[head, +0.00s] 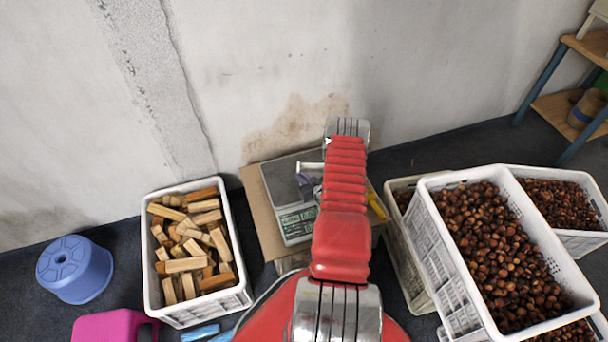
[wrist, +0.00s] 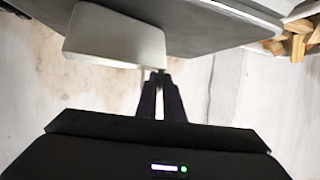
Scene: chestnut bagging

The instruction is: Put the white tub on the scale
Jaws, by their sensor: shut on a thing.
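The white tub (wrist: 115,38) shows in the wrist view, where the picture looks upside down. My gripper (wrist: 160,80) is shut on the tub's rim with its dark fingers. In the head view only a small white part of the tub (head: 311,166) shows, beside my arm. The scale (head: 282,185) has a grey plate and a green display. The tub is over or at the plate's right side. I cannot tell whether it touches the plate, which also shows in the wrist view (wrist: 210,30).
The scale stands on a cardboard-coloured surface (head: 258,215) against the wall. A white crate of wood blocks (head: 240,294) stands to its left. White crates of chestnuts (head: 450,285) stand to its right. A blue stool (head: 75,268) is at the far left.

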